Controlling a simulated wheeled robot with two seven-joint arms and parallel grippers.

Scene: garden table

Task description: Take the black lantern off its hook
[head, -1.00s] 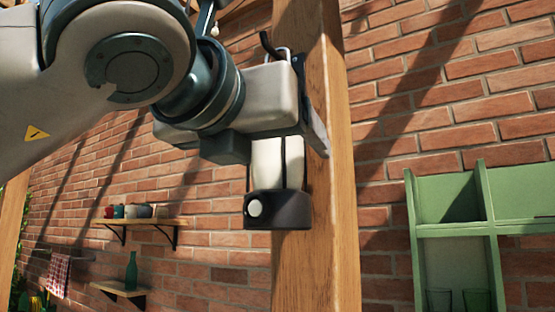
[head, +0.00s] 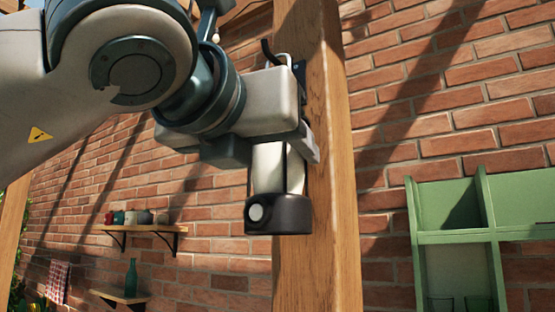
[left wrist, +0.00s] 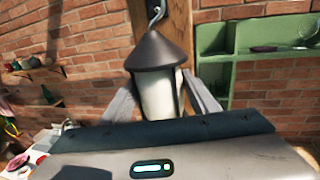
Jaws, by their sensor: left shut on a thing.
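The black lantern (head: 278,214) has a dark conical roof, pale glass and a dark base with a round light knob. It is upright in front of the wooden post (head: 325,190). My left gripper (head: 308,148) is shut on its pale middle and hides its upper part in the head view. In the left wrist view the lantern (left wrist: 152,52) stands between my two fingers. The dark hook (head: 266,50) sticks out from the post above my gripper. A grey loop shows at the lantern's top. I cannot tell whether it rests on the hook. My right gripper is not in view.
A green shelf unit (head: 484,238) is on the brick wall at right. Two small wooden shelves, the upper (head: 140,229) with cups and the lower with a green bottle (head: 131,278), are at left. The post is close behind the lantern.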

